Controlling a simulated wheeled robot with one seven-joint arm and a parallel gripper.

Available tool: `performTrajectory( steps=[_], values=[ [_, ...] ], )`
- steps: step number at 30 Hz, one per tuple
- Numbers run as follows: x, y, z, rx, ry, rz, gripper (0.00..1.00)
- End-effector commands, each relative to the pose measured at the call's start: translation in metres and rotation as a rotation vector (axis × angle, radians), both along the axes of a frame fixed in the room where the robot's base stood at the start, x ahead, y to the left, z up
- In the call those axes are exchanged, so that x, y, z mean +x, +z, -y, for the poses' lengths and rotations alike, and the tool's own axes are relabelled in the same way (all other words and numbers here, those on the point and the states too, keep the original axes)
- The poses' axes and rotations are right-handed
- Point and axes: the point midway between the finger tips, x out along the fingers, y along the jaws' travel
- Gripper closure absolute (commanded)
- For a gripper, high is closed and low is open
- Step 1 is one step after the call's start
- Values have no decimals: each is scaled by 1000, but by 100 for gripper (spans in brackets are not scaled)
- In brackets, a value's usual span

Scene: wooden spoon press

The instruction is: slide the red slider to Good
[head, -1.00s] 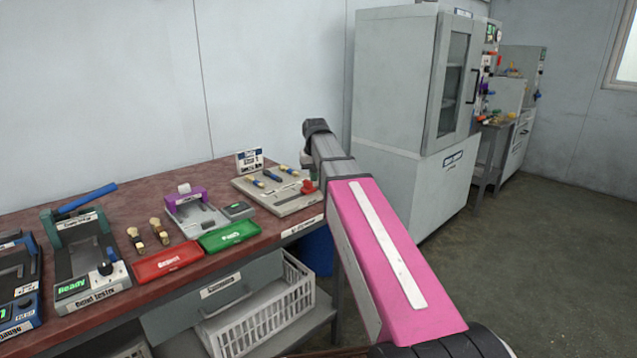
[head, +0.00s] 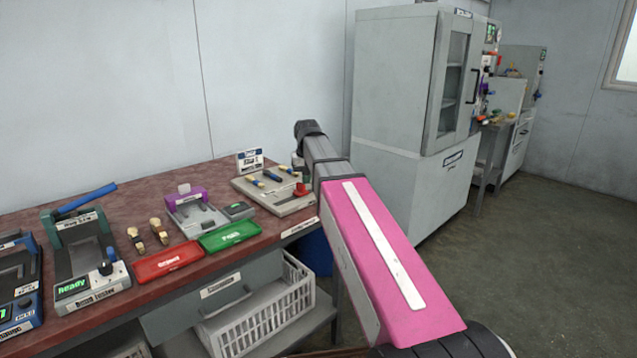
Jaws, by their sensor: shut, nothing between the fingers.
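The red slider (head: 301,189) sits at the right end of a pale board (head: 285,208) on the bench. Several small tools with blue and yellow handles lie on that board. My gripper (head: 304,177) is mostly hidden beside my arm; a small part shows just above the red slider, and it is shut with nothing in it. I cannot tell whether it touches the slider. The slider's markings, including Good, are too small to read. A small sign (head: 249,161) stands at the board's back edge.
A green tray (head: 230,235) and a red tray (head: 168,262) lie at the bench's front. A purple and grey device (head: 190,205) stands behind them. A bend tester (head: 85,265) is at left. A grey cabinet (head: 400,110) stands beyond my arm, at right.

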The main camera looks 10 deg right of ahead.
Motion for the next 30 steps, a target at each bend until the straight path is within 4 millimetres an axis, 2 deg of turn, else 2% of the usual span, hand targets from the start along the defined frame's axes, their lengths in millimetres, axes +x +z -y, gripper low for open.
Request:
performTrajectory(
  steps=[30],
  values=[
    [-20,0,-29,0,1,0,100]
  ],
)
